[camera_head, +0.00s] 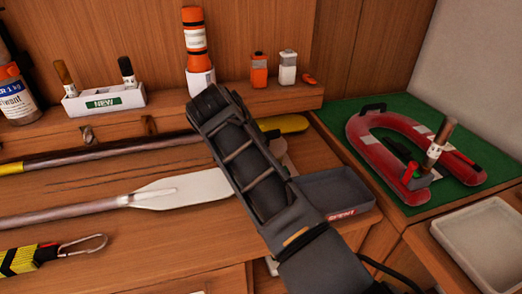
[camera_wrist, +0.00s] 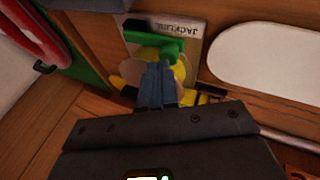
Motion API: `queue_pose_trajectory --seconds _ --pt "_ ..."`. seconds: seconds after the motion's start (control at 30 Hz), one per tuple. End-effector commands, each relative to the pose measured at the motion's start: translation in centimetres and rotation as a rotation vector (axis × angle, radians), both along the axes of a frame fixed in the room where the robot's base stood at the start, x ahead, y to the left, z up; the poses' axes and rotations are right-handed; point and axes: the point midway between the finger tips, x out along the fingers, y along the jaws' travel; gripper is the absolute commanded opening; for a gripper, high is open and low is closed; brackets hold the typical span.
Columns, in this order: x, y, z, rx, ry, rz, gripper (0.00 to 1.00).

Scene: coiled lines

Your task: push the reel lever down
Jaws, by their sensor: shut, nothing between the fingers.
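In the wrist view, a green lever (camera_wrist: 158,47) lies across the upper part of a yellow reel (camera_wrist: 181,72). The reel sits on a pale plate (camera_wrist: 189,31) with dark lettering that is partly covered. My gripper (camera_wrist: 164,66) is shut and empty, with its blue-grey fingertips right at the lower side of the lever. I cannot tell whether they touch it. The fingers hide the middle of the reel. In the head view my dark arm covers the reel and lever.
In the head view, a dark grey tray (camera_head: 335,192) is right of my arm. A red horseshoe float (camera_head: 388,140) lies on a green mat (camera_head: 338,108). A white-bladed paddle (camera_head: 185,189) lies left. An orange-and-white bottle (camera_head: 195,45) stands behind on the shelf.

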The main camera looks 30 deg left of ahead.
Motion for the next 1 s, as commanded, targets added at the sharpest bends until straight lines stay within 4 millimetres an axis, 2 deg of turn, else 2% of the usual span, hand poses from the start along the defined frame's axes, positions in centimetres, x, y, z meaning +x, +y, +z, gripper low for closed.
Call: queue_pose_trajectory --seconds 0.63,1.0 --pt "1.3 -1.1 0.4 0.007 0.004 -0.004 0.00" --pt "1.4 -1.2 0.5 0.006 0.004 -0.003 0.00"
